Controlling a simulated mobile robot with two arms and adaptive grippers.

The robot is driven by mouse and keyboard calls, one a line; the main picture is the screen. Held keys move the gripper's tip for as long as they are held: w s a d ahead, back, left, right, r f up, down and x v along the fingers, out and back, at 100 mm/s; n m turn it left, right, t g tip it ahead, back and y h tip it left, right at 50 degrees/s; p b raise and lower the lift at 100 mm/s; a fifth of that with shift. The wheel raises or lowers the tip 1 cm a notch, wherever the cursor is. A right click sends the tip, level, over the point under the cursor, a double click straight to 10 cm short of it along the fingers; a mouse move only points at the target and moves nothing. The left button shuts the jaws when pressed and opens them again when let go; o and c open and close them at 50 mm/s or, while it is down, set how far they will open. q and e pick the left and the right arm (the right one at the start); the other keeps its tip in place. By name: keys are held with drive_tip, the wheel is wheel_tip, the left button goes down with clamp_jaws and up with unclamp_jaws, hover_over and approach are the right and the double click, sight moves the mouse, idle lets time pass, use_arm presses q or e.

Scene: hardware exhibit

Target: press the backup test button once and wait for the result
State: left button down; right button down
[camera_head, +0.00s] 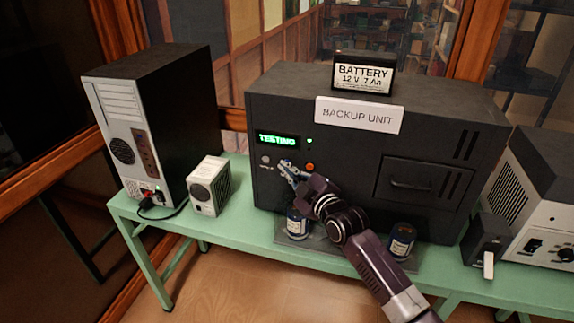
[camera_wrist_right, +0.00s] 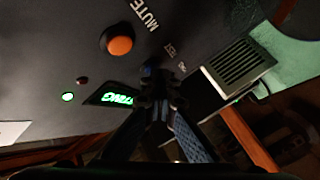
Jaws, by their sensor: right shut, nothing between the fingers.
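The dark backup unit (camera_head: 345,150) stands on the green bench with a white "BACKUP UNIT" sign (camera_head: 360,115). Its display (camera_head: 277,140) reads "TESTING" in green, and a green lamp (camera_head: 309,140) glows beside it. My right gripper (camera_head: 286,168) is shut and empty, its tips at the front panel below the display. My left gripper is out of view.
A battery (camera_head: 363,75) sits on top of the unit. A computer tower (camera_head: 125,120) and a small beige box (camera_head: 208,187) stand to the left. Jars (camera_head: 297,224) (camera_head: 402,241) stand in front, near my right arm. A grey-white device (camera_head: 535,200) is on the right.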

idle(0.4)
drive_tip(key=shift+s+a+p, duration=0.2)
drive_tip(key=shift+s+p, duration=0.6)
drive_tip(key=s+p, duration=0.1)
drive_tip(key=s+a+p, duration=0.1)
drive_tip(key=s, duration=0.1)
drive_tip(key=s+p, duration=0.1)
drive_tip(key=p, duration=0.1)
drive_tip(key=shift+s+a, duration=0.25)
drive_tip(key=shift+s, duration=0.1)
